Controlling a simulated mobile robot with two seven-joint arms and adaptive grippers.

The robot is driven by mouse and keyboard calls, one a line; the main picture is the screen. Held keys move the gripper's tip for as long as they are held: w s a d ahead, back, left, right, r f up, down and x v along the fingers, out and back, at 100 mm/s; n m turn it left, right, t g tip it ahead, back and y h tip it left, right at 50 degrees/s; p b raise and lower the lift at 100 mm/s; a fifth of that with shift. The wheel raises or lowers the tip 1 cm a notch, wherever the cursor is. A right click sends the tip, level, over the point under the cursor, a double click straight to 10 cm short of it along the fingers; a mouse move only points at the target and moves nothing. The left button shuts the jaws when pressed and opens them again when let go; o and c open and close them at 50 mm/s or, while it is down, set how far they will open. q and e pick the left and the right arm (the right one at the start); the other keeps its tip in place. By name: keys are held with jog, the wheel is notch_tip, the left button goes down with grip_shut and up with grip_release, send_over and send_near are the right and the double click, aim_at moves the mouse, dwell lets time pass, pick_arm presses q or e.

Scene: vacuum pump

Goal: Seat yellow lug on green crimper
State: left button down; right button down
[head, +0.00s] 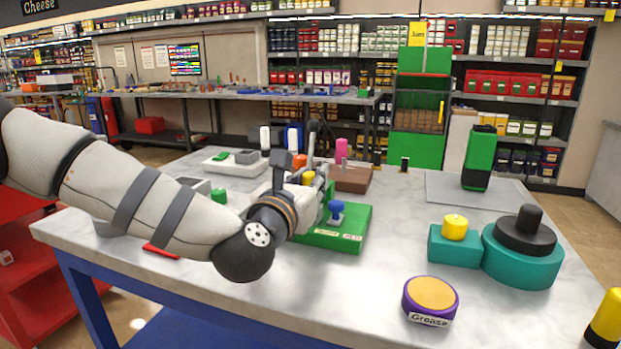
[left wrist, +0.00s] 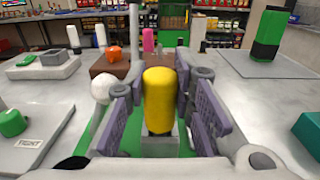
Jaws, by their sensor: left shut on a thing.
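The yellow lug (left wrist: 160,98) is a rounded upright cylinder between the purple-grey finger pads of my left gripper (left wrist: 158,112). In the head view, my left gripper (head: 309,182) is shut on the yellow lug (head: 308,177), at the rear left of the green crimper's base (head: 335,238). A blue knob (head: 336,207) stands on that base, and labels are on its front. In the left wrist view, a grey block (left wrist: 160,145) is directly below the lug; I cannot tell whether they touch. My arm and gripper hide part of the crimper. My right gripper is not in view.
At right stand a teal block (head: 453,246) with a yellow cylinder (head: 455,227), and a teal round base (head: 523,262) with a black top. A grease tin (head: 430,298) is in front. A green-black device (head: 479,158) stands on a grey mat. The front middle table is clear.

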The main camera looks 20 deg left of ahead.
pick_arm(q)
jog(key=shift+f, duration=0.25)
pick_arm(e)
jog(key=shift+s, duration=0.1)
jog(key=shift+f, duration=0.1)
pick_arm(q)
jog(key=c, duration=1.3)
grip_release()
jog(key=shift+f, duration=0.15)
notch_tip(320, 180, up, 2)
jog(key=shift+a+r+p, duration=0.1)
jog(key=shift+r+p, duration=0.15)
jog(key=shift+p, duration=0.15)
jog(key=shift+r+p, duration=1.25)
jog(key=shift+r, duration=2.3)
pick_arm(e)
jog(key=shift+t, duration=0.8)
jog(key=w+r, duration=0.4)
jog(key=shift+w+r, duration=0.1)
pick_arm(q)
jog(key=shift+f, duration=0.1)
